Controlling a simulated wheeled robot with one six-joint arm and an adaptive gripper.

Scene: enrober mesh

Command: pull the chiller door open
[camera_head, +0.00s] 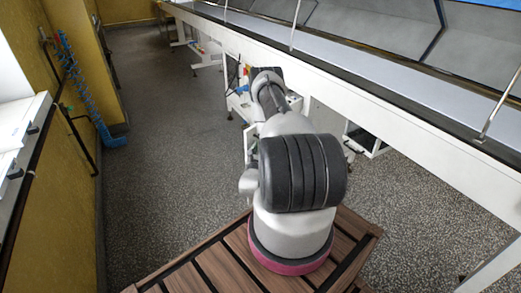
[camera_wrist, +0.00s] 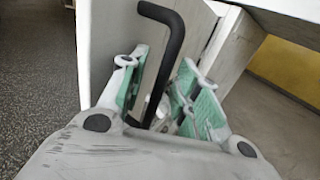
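A black bar handle (camera_wrist: 172,50) shows in the wrist view, bent at its top and fixed to a white panel (camera_wrist: 112,35), which looks like the chiller door. My gripper (camera_wrist: 161,75) has its two green-padded fingers on either side of the handle. The fingers stand apart, and a gap shows between the handle and the right finger. The handle looks closer to the left finger; I cannot tell whether they touch. The handle's lower part is hidden by my gripper body. In the head view my arm hides the door and the gripper.
Speckled floor (camera_head: 165,170) is free to the left. A blue coiled hose (camera_head: 85,90) hangs by the yellow wall (camera_head: 50,75). White equipment (camera_head: 18,135) stands at the left edge.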

